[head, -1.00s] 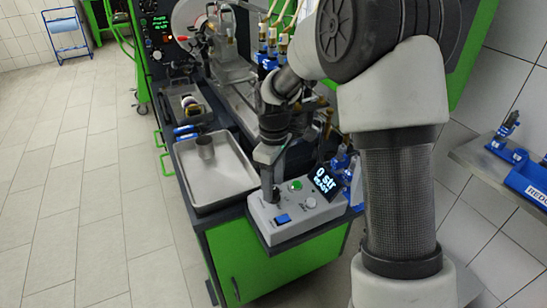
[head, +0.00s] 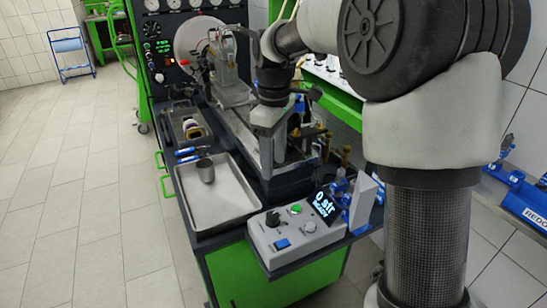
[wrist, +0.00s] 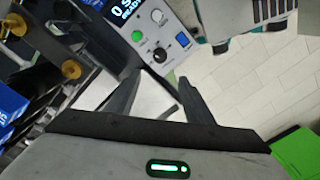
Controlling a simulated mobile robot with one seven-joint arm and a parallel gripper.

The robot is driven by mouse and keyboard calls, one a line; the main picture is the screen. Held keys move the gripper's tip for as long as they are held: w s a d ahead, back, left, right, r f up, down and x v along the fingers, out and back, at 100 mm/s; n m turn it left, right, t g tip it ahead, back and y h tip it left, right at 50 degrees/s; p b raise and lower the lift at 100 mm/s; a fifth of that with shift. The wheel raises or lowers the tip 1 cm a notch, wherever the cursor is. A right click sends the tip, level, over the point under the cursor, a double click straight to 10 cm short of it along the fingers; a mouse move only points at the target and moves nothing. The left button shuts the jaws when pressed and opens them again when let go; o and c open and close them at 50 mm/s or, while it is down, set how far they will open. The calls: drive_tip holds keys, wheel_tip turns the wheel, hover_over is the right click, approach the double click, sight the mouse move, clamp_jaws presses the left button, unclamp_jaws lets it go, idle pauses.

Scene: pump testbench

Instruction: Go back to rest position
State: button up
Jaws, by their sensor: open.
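My gripper (head: 267,165) hangs fingers-down above the bench, behind the control box, in the head view. In the wrist view its two dark fingers (wrist: 157,88) are spread, with nothing between them. The grey control box (head: 295,236) stands on the bench's front corner, apart from the fingers. It has a green button, a blue switch, knobs and a tilted display (head: 325,207) reading "0 str READY". The box also shows at the top of the wrist view (wrist: 172,28). My arm is bent, its upper links filling the right of the head view.
The pump bench (head: 240,135) with brass fittings lies around and below my gripper. A wall shelf (head: 500,197) with blue holders is at right.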

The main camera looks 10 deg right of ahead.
drive_tip(key=s+d+r+m+t+p, duration=0.2)
drive_tip(key=s+d+r+m+p, duration=0.25)
drive_tip(key=s+r, duration=0.6)
drive_tip(key=s+d+r+m+t+p, duration=0.1)
drive_tip(key=s+m+t+p, duration=0.1)
drive_tip(key=s, duration=0.4)
drive_tip(key=s+d+r+m+t+p, duration=0.1)
drive_tip(key=s+r+m+p, duration=0.1)
drive_tip(key=s+m, duration=0.3)
drive_tip(key=shift+s+d+r+t, duration=0.25)
drive_tip(key=shift+s+t, duration=0.15)
drive_tip(key=shift+s, duration=0.65)
drive_tip(key=shift+c, duration=0.2)
drive_tip(key=c, duration=0.3)
drive_tip(key=shift+a, duration=0.1)
drive_tip(key=shift+c, duration=0.4)
